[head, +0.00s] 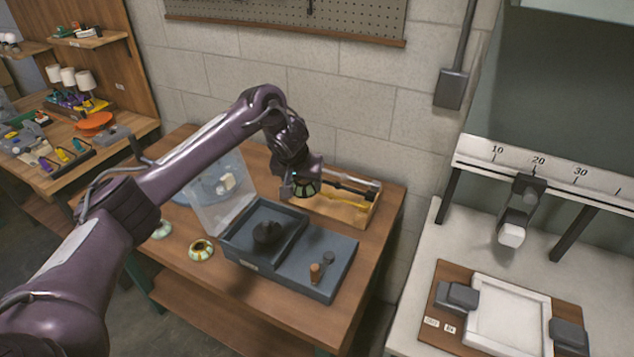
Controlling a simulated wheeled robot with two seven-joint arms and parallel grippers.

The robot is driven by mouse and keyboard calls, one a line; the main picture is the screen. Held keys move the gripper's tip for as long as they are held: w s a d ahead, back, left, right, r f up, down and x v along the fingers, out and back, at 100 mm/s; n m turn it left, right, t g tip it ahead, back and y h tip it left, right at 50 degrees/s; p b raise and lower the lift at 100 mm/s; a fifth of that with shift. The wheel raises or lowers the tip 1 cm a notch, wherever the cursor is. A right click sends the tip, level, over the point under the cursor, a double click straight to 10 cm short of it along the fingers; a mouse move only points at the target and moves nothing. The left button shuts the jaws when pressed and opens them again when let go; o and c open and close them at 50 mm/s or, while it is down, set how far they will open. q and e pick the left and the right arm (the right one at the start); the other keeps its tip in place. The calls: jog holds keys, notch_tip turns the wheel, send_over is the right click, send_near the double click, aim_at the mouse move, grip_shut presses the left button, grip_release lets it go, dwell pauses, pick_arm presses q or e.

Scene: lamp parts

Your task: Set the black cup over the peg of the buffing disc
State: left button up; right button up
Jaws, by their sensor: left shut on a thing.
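My right gripper is not in view.
The blue-grey tray (318,288) has a clear raised lid (222,195) at its left. A wooden box (350,207) stands behind, near the wall.

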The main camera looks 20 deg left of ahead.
pick_arm(q)
jog(key=n+p, duration=0.2)
jog(key=p, duration=0.1)
send_over(265, 226)
jog(key=shift+g+y, duration=0.3)
jog(key=shift+y, duration=0.1)
notch_tip(265, 226, down, 7)
jog(key=shift+r, duration=0.1)
jog(key=f+b, duration=0.1)
jog(key=b, duration=0.1)
jog(key=shift+f+b, duration=0.3)
jog(key=shift+f, duration=0.1)
notch_tip(265, 226, down, 4)
jog(key=b, duration=0.4)
jog(key=shift+r+b, duration=0.2)
jog(key=shift+b, duration=0.15)
jog(key=shift+f+b, duration=0.65)
jog(key=shift+f, duration=1.3)
jog(key=shift+p, duration=0.6)
jog(key=shift+f, duration=0.35)
jog(key=o, duration=1.1)
jog(key=shift+c, duration=0.2)
